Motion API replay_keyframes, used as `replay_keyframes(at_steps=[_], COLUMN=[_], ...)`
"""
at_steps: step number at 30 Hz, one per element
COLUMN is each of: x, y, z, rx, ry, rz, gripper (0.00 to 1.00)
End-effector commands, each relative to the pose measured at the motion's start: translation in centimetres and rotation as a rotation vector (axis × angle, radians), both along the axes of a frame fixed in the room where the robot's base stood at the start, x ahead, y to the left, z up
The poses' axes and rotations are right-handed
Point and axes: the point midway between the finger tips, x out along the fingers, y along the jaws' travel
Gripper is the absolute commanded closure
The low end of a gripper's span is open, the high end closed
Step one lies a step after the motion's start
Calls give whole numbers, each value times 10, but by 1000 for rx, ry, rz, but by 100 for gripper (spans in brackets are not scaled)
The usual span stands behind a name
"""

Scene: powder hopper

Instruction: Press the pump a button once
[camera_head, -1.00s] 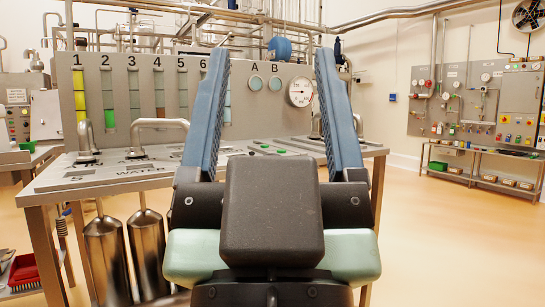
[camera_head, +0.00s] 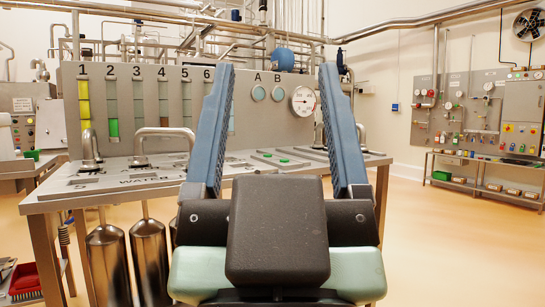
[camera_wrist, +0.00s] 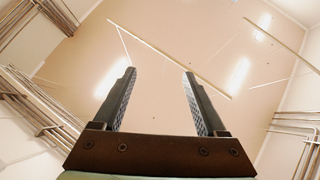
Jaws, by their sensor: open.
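Small green buttons show on the bench top between my fingers: one at the back (camera_head: 267,155) and one nearer (camera_head: 285,160). Their labels are too small to read, so I cannot tell which is pump A. My gripper (camera_head: 275,72) is open and empty, raised in front of the bench with its fingers pointing up. In the wrist view my gripper (camera_wrist: 160,72) faces the ceiling. My gripper hides part of the bench.
Curved metal handles (camera_head: 165,133) rise from the bench top at left. Metal cylinders (camera_head: 148,255) hang below it. A white dial (camera_head: 303,101) sits right of B. A wall panel and a low shelf (camera_head: 485,180) stand far right. The floor at right is clear.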

Motion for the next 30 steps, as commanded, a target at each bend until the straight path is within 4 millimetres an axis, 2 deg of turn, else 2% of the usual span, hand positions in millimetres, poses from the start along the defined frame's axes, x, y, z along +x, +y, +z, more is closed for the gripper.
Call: replay_keyframes(at_steps=[4,16,17,30], x=[0,0,0,0], y=[0,0,0,0], z=[0,0,0,0], rx=[0,0,0,0], ry=[0,0,0,0], rz=[0,0,0,0], gripper=[26,98,100,100])
